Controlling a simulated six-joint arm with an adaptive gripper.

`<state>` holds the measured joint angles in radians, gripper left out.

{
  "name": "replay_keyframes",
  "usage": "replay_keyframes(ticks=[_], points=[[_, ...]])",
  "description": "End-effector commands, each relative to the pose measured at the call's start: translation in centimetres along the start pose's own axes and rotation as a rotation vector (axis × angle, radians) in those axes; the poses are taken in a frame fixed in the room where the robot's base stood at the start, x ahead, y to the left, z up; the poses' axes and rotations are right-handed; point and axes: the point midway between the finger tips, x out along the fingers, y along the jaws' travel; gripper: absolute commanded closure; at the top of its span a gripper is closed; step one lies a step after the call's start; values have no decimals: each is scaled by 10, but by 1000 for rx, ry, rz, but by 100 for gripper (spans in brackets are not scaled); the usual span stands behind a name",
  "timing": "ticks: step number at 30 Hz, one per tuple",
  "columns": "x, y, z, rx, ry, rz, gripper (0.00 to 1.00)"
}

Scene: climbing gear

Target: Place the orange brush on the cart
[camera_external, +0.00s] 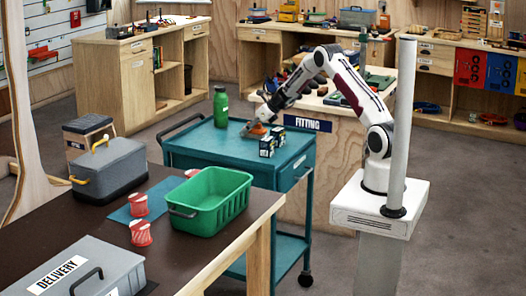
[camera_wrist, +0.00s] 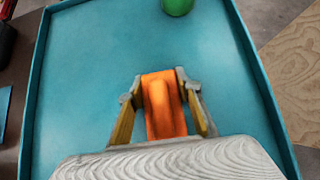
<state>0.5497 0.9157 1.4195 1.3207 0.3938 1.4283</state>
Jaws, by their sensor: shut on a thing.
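The orange brush (camera_wrist: 162,105) is between the two fingers of my gripper (camera_wrist: 160,100) in the wrist view, with the teal cart top behind it. My gripper is shut on it. In the external view the brush (camera_external: 258,129) shows as a small orange patch at the end of my arm, low over the cart. The teal cart (camera_external: 190,147) also fills most of the wrist view (camera_wrist: 85,60). I cannot tell whether the brush touches the cart top.
A green bottle (camera_external: 221,106) stands at the cart's back; its base shows in the wrist view (camera_wrist: 178,5). A green bin (camera_external: 212,203) stands on the dark table in front. The cart's left part is clear.

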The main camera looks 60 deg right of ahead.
Motion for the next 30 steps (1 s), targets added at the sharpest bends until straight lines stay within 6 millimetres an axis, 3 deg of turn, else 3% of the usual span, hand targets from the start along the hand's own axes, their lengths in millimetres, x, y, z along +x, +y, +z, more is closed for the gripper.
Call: replay_keyframes(ticks=[1, 2, 3, 19, 30], points=[[1, 0, -1, 1, 0, 0, 92], [0, 0, 0, 1, 0, 0, 59], [0, 0, 0, 0, 0, 0, 50], [-2, 0, 2, 0, 0, 0, 50], [-30, -1, 2, 1, -1, -2, 50]])
